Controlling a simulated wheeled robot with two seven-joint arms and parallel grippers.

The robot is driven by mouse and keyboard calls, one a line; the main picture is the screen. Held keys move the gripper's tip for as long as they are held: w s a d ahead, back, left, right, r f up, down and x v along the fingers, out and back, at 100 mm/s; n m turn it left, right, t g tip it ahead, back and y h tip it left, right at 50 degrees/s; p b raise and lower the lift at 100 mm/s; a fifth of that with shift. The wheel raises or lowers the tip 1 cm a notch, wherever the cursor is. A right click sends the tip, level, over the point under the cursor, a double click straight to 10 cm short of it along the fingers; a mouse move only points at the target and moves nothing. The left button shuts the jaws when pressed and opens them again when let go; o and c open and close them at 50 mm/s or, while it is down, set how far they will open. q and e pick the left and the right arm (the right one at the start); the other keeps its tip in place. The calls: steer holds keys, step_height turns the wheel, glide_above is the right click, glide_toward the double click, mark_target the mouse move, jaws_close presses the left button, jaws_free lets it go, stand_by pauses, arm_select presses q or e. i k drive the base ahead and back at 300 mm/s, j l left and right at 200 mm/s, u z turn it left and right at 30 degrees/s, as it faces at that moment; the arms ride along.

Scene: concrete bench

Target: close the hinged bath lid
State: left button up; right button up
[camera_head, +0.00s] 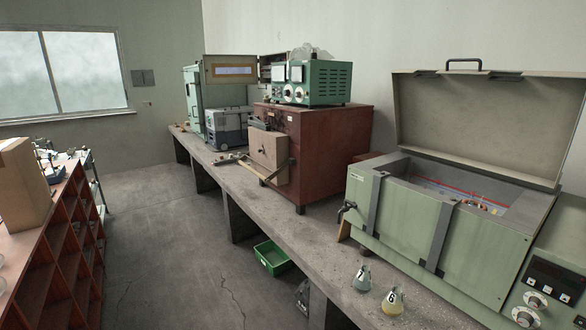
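The bath (410,222) is a pale green box on the concrete bench at the right, with two dark vertical straps on its front. Its hinged lid (475,120) stands open, upright and leaning slightly back along the rear edge, with a dark handle (464,62) at its top. Inside the open bath a red line and some small coloured items show; I cannot tell what they are. Neither of my grippers is in view.
Two numbered flasks (392,302) stand on the bench (300,230) in front of the bath. A control panel with knobs (545,292) is at the lower right. A red-brown furnace (335,150) stands left of the bath. A green crate (271,257) is on the floor. Floor space is open at left centre.

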mark_target(520, 125)
steer(key=i+j+z, duration=0.25)
steer(key=i+z, duration=0.15)
steer(key=i+j+z, duration=0.35)
